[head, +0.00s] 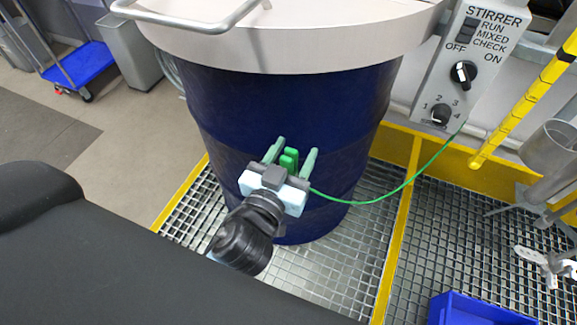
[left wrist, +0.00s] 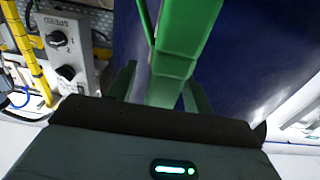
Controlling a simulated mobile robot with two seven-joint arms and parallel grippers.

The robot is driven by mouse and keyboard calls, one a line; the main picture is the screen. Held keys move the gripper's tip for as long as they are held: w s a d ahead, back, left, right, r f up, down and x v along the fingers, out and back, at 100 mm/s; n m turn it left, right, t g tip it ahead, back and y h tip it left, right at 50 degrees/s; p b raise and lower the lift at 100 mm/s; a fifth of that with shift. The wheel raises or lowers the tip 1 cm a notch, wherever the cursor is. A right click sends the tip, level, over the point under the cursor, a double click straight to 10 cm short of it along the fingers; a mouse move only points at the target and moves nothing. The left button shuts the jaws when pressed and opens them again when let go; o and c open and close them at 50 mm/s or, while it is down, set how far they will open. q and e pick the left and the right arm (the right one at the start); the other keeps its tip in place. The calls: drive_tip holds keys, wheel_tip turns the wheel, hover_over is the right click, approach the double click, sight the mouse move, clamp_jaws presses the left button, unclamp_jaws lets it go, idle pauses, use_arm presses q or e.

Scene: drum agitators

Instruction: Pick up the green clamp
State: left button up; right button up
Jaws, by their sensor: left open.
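The green clamp (head: 289,160) sits against the front of the dark blue drum (head: 290,105), with a thin green cable running from it to the right. My left gripper (head: 297,147) is open, its two pale green fingers on either side of the clamp. In the left wrist view the clamp (left wrist: 178,60) rises large between the fingers, close to the camera. I cannot tell whether the fingers touch it. The gripper body hides the clamp's lower part. My right gripper is not in view.
The stirrer control box (head: 465,65) with knobs stands right of the drum, and the green cable (head: 385,197) hangs between them. A yellow rail (head: 525,100) and a blue bin (head: 470,310) are at the right. The drum lid (head: 290,40) overhangs above. Grating surrounds the drum's base.

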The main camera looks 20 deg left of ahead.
use_arm(q)
drive_tip(key=shift+c, duration=1.4)
drive_tip(key=c, duration=0.8)
drive_tip(key=shift+r, duration=0.1)
